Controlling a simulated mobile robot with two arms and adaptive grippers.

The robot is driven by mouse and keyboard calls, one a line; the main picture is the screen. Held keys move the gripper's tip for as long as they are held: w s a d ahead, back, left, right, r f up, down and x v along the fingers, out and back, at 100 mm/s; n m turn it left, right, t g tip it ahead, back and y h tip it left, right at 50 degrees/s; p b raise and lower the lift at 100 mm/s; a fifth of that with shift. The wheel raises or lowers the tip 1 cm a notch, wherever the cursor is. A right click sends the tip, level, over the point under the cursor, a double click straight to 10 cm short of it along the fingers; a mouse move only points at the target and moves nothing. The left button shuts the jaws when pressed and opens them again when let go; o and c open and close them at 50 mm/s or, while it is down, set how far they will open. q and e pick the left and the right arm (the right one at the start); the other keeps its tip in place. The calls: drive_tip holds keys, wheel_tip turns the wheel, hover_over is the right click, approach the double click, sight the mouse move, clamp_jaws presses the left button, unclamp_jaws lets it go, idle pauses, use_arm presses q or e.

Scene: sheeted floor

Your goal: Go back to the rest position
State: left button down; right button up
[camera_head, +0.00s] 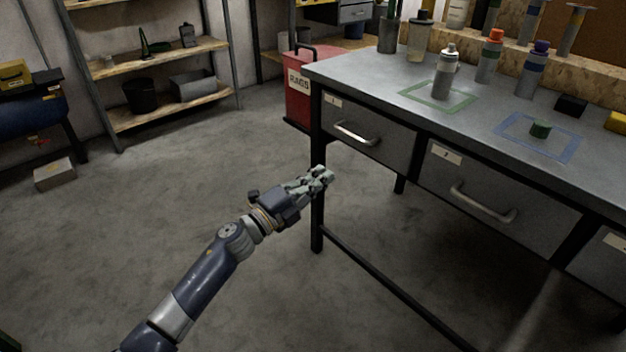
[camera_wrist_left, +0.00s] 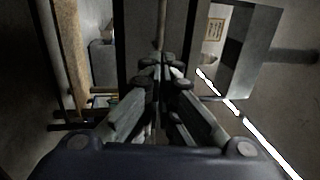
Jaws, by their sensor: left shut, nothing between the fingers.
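My left gripper (camera_head: 322,176) is in front of the workbench's left leg, below the height of the drawers, with nothing between its fingers. Its fingers are closed together, as the left wrist view (camera_wrist_left: 160,75) also shows. The workbench (camera_head: 375,75) stands to the right of the gripper, with two closed drawers clearly in view, one with a handle (camera_head: 357,134) and another with a handle (camera_head: 483,207). My right gripper does not show in either view.
A red rags bin (camera_head: 299,88) stands behind the bench's left end.

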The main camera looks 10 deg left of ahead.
use_arm(q)
drive_tip(key=shift+v, duration=0.9)
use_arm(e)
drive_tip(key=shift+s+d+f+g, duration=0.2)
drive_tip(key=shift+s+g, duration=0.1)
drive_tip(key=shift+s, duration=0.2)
